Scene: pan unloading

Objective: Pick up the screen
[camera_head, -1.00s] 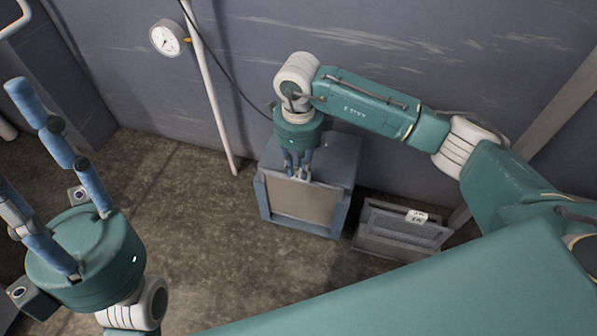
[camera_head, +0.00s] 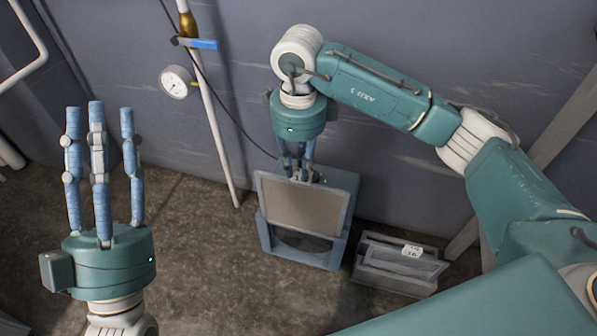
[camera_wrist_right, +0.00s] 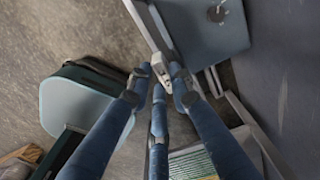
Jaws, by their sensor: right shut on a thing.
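The screen (camera_head: 303,205) is a tan mesh panel in a grey frame. It stands raised at the front of a blue-grey box (camera_head: 346,190), and a dark opening shows below it. My right gripper (camera_head: 300,174) points down and is shut on the screen's top edge. In the right wrist view its fingers (camera_wrist_right: 161,80) meet on a small light piece at the edge of the narrow grey frame (camera_wrist_right: 148,25). My left gripper (camera_head: 99,112) is empty and open, its fingers pointing up, far left of the screen.
A grey crate with a slatted panel and white label (camera_head: 400,264) stands right of the box. A pressure gauge (camera_head: 176,82) and a white pipe (camera_head: 215,130) are by the back wall. The floor (camera_head: 205,270) left of the box is clear.

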